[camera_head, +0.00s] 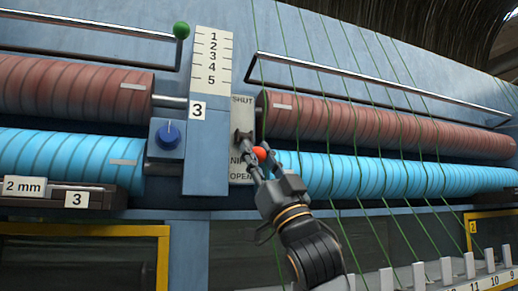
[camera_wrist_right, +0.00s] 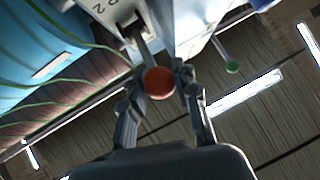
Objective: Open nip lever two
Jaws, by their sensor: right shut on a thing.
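The nip lever has a red ball knob (camera_head: 260,153) on a short dark arm, which comes out of a grey plate (camera_head: 241,113) marked SHUT at the top and OPEN at the bottom. The knob stands between the two marks in the head view, about level with the word NIP. My right gripper (camera_head: 258,163) is shut on the knob from below. In the right wrist view the red knob (camera_wrist_right: 158,83) sits between the two fingers, and the plate (camera_wrist_right: 112,12) behind it shows a 2. My left gripper is not in view.
Red rollers (camera_head: 380,124) and blue rollers (camera_head: 400,176) lie on both sides of the blue post. Green yarns run down in front of the right-hand rollers. A blue dial (camera_head: 168,136) and a green-knobbed lever (camera_head: 181,30) are to the left. Metal guard bars span above.

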